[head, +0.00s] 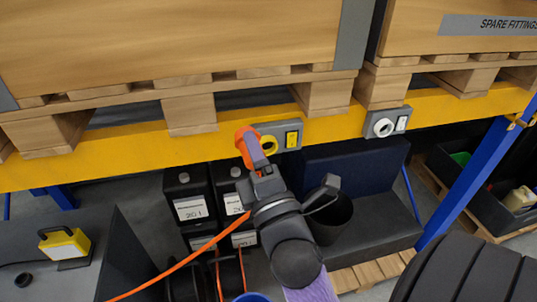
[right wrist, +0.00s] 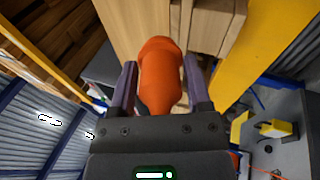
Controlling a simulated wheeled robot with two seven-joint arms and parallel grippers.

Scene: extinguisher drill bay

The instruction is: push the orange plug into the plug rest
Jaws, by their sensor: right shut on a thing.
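My right gripper (head: 257,160) is shut on the orange plug (head: 246,138), held up in front of the yellow beam. In the right wrist view the plug (right wrist: 160,72) sits between the two purple fingers (right wrist: 158,88). A grey plate with a yellow ring (head: 267,143) and a yellow label is on the beam just right of the plug. Another grey plate with a white ring (head: 383,127) and a white label is farther right. I cannot tell from looks alone which is the plug rest. The plug appears outside both rings. My left gripper is not in view.
The yellow beam (head: 336,128) carries wooden pallets and crates (head: 170,45). Below are black labelled containers (head: 188,195), a dark bin (head: 330,218) and a blue upright (head: 475,185). An orange cable (head: 185,262) trails down left. A tyre (head: 475,255) stands front right.

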